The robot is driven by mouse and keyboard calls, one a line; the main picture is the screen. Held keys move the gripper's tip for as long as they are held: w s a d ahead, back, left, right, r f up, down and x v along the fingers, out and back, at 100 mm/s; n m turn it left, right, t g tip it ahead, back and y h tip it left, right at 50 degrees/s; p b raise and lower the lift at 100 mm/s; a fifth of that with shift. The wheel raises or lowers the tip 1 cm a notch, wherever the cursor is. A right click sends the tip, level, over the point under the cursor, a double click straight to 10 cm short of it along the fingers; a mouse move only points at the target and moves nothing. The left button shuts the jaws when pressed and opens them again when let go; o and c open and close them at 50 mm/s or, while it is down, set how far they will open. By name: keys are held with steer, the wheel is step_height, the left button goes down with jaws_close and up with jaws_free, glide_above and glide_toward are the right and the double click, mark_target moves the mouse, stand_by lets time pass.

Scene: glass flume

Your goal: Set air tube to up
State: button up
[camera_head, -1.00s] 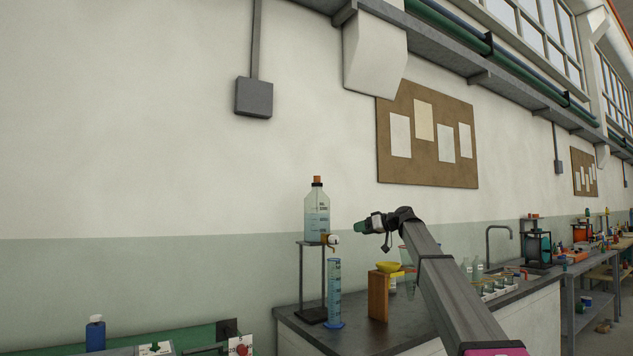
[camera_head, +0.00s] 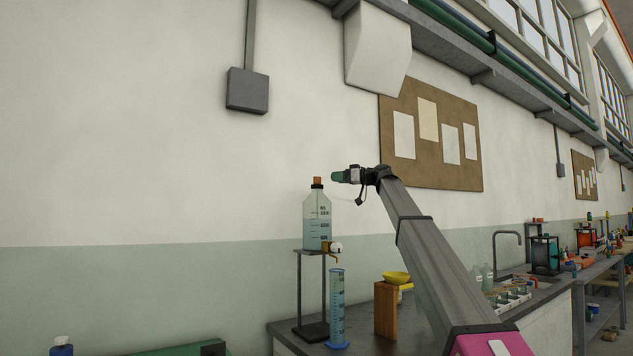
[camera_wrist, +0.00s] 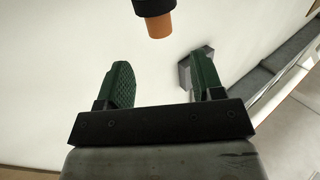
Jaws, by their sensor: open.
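A clear bottle (camera_head: 316,225) with dark markings and pale blue liquid stands upright on a small stand (camera_head: 298,285). It has a black neck and an orange-brown stopper (camera_head: 317,181); the stopper also shows in the wrist view (camera_wrist: 159,25) at the top middle. I cannot make out a separate air tube. My gripper (camera_head: 337,176) is just right of the stopper at about its height, pointing left. In the wrist view my gripper (camera_wrist: 163,75) has its green fingers wide apart, with nothing between them. The stopper is beyond the fingertips, apart from them.
A white tap (camera_head: 336,247) sits low on the bottle, above a tall blue measuring cylinder (camera_head: 337,300). A yellow bowl (camera_head: 396,277) on a wooden block (camera_head: 385,310) stands to the right on the bench. The wall behind is bare near the bottle.

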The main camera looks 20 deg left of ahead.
mark_target(317, 179)
steer(key=a, duration=0.6)
steer(key=w+a, duration=0.1)
steer(key=a, duration=0.2)
steer(key=shift+w+a, duration=0.1)
steer(key=shift+a, duration=0.25)
